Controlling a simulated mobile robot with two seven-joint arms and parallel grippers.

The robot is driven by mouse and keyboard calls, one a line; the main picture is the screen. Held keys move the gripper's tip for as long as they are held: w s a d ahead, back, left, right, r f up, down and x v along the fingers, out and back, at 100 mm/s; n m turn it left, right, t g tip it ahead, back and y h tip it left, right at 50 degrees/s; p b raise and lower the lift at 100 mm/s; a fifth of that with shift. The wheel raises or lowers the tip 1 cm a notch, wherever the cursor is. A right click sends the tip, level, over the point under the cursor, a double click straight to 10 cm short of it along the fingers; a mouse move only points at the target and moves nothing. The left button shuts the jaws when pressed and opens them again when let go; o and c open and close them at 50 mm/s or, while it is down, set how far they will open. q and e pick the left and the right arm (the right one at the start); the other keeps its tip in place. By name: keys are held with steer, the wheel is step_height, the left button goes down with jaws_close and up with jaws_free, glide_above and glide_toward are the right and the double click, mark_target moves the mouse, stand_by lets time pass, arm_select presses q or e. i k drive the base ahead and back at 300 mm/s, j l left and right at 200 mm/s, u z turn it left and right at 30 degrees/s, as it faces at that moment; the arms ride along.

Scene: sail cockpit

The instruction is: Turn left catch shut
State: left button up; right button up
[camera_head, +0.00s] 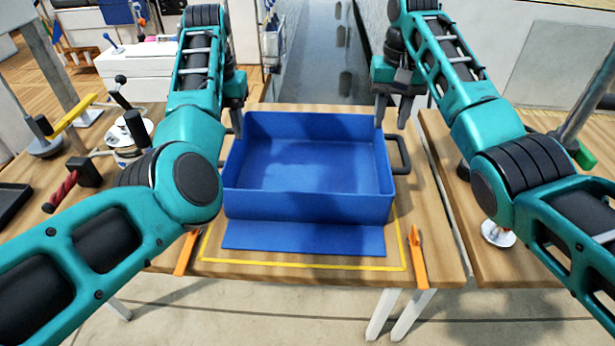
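The left catch (187,252) is an orange bar at the table's front edge, left of the yellow outline; its top end is close to my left arm. A matching orange right catch (417,257) is at the front edge on the right. Between them sits an open, empty blue box (308,208) with a flat blue flap (303,240) in front. My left gripper (237,120) is at the box's back left corner, far behind the left catch, partly hidden by my arm. My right gripper (392,112) has its fingers apart, pointing down by the back right corner, and looks empty.
A dark handle (402,155) sticks out from the box's right side. Levers, a winch-like drum and a red grip (62,190) crowd the left of the table. A gap separates this table from the right-hand one. The yellow outline (300,264) frames the flap.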

mark_target(182, 266)
steer(key=k+j, duration=0.65)
steer(key=k, duration=0.25)
